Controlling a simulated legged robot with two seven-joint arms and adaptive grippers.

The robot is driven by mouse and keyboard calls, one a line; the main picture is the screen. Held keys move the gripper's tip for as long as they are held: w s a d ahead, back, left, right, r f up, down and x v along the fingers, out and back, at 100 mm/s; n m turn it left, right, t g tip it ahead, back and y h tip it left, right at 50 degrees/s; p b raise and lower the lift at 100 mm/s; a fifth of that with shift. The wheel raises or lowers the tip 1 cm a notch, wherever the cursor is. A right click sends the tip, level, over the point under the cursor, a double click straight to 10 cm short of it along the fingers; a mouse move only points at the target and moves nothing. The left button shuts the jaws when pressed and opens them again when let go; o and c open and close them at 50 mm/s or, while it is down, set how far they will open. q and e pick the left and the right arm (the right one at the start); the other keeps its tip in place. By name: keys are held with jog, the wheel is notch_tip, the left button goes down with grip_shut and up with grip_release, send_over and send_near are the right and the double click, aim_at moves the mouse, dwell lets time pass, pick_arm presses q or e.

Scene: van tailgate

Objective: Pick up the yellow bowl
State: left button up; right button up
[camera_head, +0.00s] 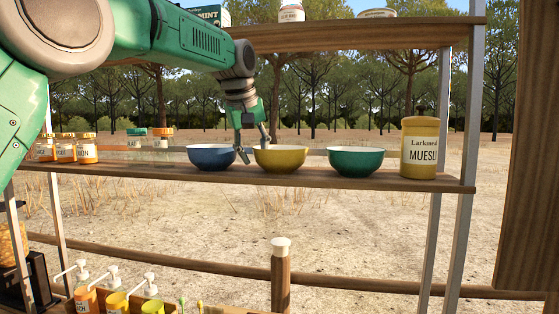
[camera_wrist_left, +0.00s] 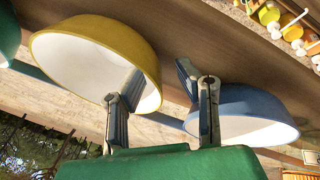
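The yellow bowl (camera_head: 281,159) stands upright on the wooden shelf, between the blue bowl (camera_head: 211,158) and the green bowl (camera_head: 355,161). My left gripper (camera_head: 256,151) points down at its left rim, with the fingers apart. In the left wrist view the yellow bowl (camera_wrist_left: 75,45) is at the left, and one finger overlaps its white inside. The other finger of the left gripper (camera_wrist_left: 159,69) is in the gap beside the blue bowl (camera_wrist_left: 245,108). The rim lies between the fingers; contact cannot be told. My right gripper is not in view.
The shelf (camera_head: 330,179) also holds a muesli jar (camera_head: 419,148) at the right and several small jars (camera_head: 86,148) at the left. An upper shelf (camera_head: 350,35) runs above. Pump bottles (camera_head: 115,300) stand low at the left.

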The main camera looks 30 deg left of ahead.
pick_arm(q)
jog(key=shift+w+d+f, duration=0.1)
jog(key=shift+w+f, duration=0.5)
jog(key=shift+f, duration=0.15)
jog(key=shift+s+r, duration=0.15)
jog(key=shift+s, duration=0.1)
grip_shut()
jog(key=shift+w, duration=0.1)
